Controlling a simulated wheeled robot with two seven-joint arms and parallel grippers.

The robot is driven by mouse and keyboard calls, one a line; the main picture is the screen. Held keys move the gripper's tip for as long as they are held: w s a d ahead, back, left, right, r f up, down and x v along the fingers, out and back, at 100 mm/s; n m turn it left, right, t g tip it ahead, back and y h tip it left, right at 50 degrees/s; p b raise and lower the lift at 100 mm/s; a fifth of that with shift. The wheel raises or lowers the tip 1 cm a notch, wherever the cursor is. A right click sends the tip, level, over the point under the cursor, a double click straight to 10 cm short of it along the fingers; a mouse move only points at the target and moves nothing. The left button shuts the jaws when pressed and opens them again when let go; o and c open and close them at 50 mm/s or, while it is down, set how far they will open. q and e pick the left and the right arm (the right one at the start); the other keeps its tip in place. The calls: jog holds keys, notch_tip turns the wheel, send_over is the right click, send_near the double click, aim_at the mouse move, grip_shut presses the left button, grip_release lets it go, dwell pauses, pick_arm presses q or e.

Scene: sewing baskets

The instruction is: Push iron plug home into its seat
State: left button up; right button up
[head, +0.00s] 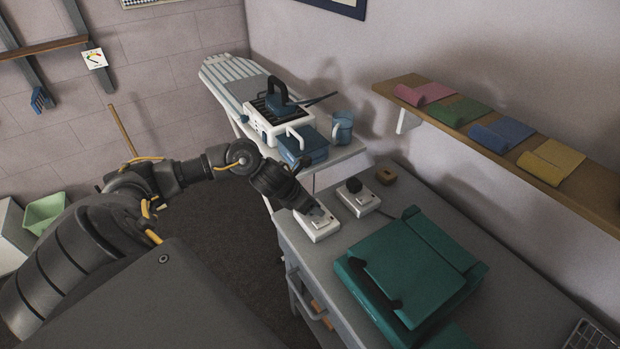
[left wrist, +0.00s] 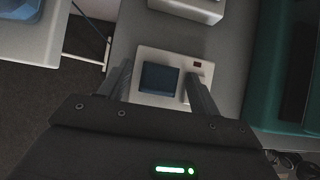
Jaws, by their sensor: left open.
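A dark blue square block, which looks like the iron plug (left wrist: 160,78), sits on a white socket plate (left wrist: 150,54) with a small red mark. The plate also shows in the head view (head: 318,236) at the counter's near left edge. My left gripper (left wrist: 158,74) is open over this plate, one finger on each side of the block, with gaps between. It points down at the plate in the head view (head: 314,212) and hides most of the block there. I cannot tell how deep the block sits. My right gripper is not in view.
A second white socket plate (head: 362,203) with a black plug (head: 354,185) stands just behind, beside a brown block (head: 386,175). A teal case (head: 410,265) lies to the right.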

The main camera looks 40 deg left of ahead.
pick_arm(q)
jog(key=v, duration=1.1)
jog(key=shift+b, duration=0.4)
jog(key=shift+w+f, duration=0.1)
jog(key=shift+w, duration=0.05)
